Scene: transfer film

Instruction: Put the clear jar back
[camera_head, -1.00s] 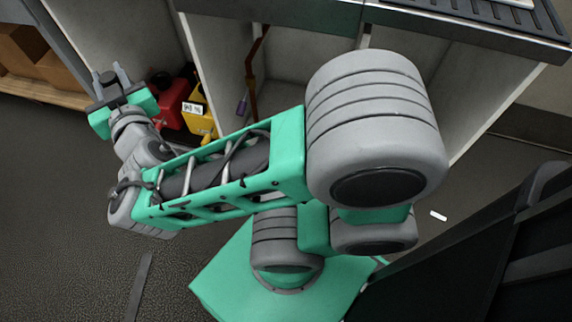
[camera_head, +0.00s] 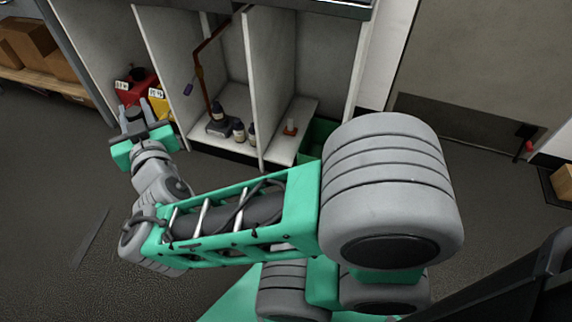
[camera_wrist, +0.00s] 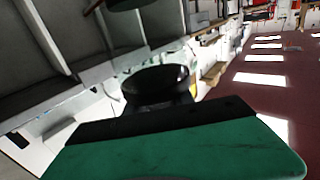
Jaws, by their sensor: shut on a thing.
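My gripper (camera_head: 133,109) is at the left of the head view, in front of the open-fronted cabinet and near the red and yellow containers. It is shut on a small dark-looking thing between its fingers, which I take for the clear jar. In the wrist view a dark round rim (camera_wrist: 156,82) shows just beyond the gripper's green body. The thing looks dark rather than clear, and its lower part is hidden. I cannot tell its contents.
A red container (camera_head: 137,83) and a yellow container (camera_head: 160,103) stand in the left bay. The middle bay holds a stand (camera_head: 219,126) with a brown arm and several small bottles (camera_head: 239,131). Open floor lies left.

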